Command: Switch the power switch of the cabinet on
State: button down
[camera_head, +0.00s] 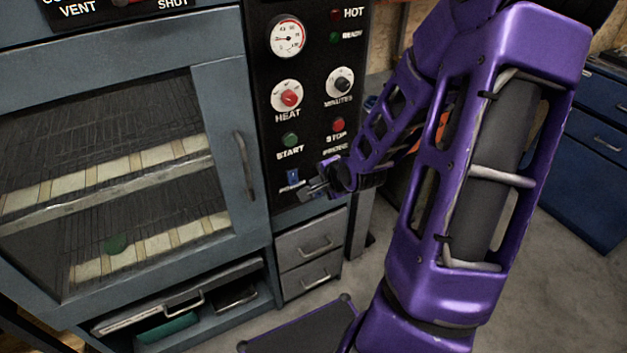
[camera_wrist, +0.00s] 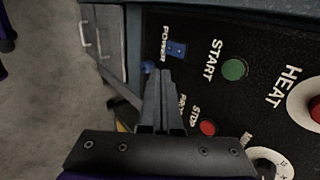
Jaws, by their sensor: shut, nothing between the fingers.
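The cabinet (camera_head: 225,110) is a grey-blue oven-like unit with a black control panel (camera_head: 262,60) on its right side. The power switch (camera_head: 292,176) is a small blue rocker low on the panel, beside the word POWER; it also shows in the wrist view (camera_wrist: 177,49). Its on or off position cannot be read. My gripper (camera_head: 312,190) is shut and empty, just right of and slightly below the switch in the head view. In the wrist view my gripper (camera_wrist: 163,78) has its fingertips near the switch, and contact cannot be told.
A green START button (camera_head: 290,139), a red STOP button (camera_head: 338,125), a red HEAT knob (camera_head: 289,98) and a MINUTES knob (camera_head: 340,82) are above the switch. Drawers (camera_head: 312,250) stand below the panel. Blue drawers (camera_head: 597,150) stand at the right. Open floor lies between.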

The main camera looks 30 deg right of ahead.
jog(key=shift+f, duration=0.15)
jog(key=shift+s+d+f+t+b, duration=0.1)
jog(key=shift+s+f+t+b, duration=0.15)
jog(key=shift+s+f+t, duration=0.35)
jog(key=shift+s+d+f+t+b, duration=0.1)
jog(key=shift+s+f+t+b, duration=0.2)
jog(key=shift+f+t, duration=0.35)
jog(key=shift+f, duration=0.1)
jog(key=b, duration=0.9)
send_near(295, 182)
jog(key=f+x, duration=0.1)
jog(key=x, duration=0.4)
jog(key=shift+w+r, duration=0.2)
jog(key=shift+w, duration=0.3)
